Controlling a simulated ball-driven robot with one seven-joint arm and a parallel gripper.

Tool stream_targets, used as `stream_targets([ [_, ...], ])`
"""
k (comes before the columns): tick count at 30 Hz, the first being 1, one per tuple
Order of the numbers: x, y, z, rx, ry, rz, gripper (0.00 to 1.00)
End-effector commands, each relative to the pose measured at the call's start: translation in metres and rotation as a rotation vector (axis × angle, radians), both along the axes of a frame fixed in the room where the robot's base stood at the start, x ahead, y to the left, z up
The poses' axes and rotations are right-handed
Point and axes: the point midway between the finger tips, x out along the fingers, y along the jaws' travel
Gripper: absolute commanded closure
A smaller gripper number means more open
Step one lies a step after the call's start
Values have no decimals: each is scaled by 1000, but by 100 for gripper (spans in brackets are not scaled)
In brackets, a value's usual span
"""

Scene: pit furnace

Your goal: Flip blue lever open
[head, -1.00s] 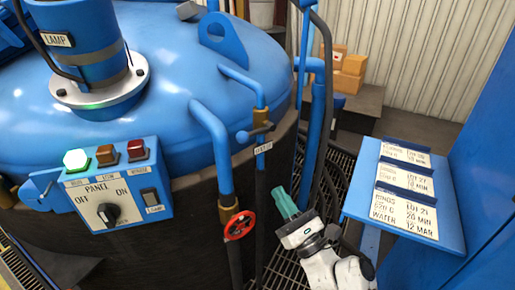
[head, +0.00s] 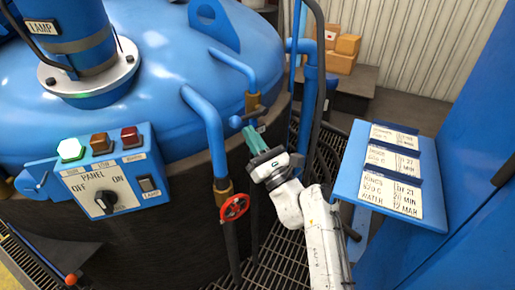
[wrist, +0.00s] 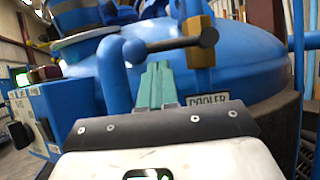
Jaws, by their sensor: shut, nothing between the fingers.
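The blue lever's ball knob (head: 236,122) sticks out to the left of a brass valve (head: 254,102) on a thin blue pipe at the furnace's side. In the wrist view the lever's bar (wrist: 175,44) runs roughly level from the blue knob (wrist: 135,52) to a dark pivot on the brass valve (wrist: 198,27). My gripper (head: 249,130), with teal fingers, is shut and empty. Its tips are just beside the knob in the head view and appear just below the bar in the wrist view (wrist: 158,66). I cannot tell whether they touch. The COOLER label (wrist: 208,100) is partly hidden by my gripper.
A red handwheel (head: 234,207) sits on a thicker blue pipe to the left of my arm. A control panel (head: 108,185) with lamps and switches is further left. A blue shelf with cards (head: 350,195) stands to the right. Boxes (head: 340,55) are behind.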

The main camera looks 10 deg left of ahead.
Motion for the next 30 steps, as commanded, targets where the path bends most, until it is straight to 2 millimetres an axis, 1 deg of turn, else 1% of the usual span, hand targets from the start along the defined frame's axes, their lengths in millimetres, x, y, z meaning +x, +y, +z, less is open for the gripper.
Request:
stream_targets([
  [1,1,1,5,0,0,1,100],
  [4,1,2,9,-2,0,0,100],
  [17,2,2,10,1,2,0,100],
  [30,4,3,14,54,52,0,100],
])
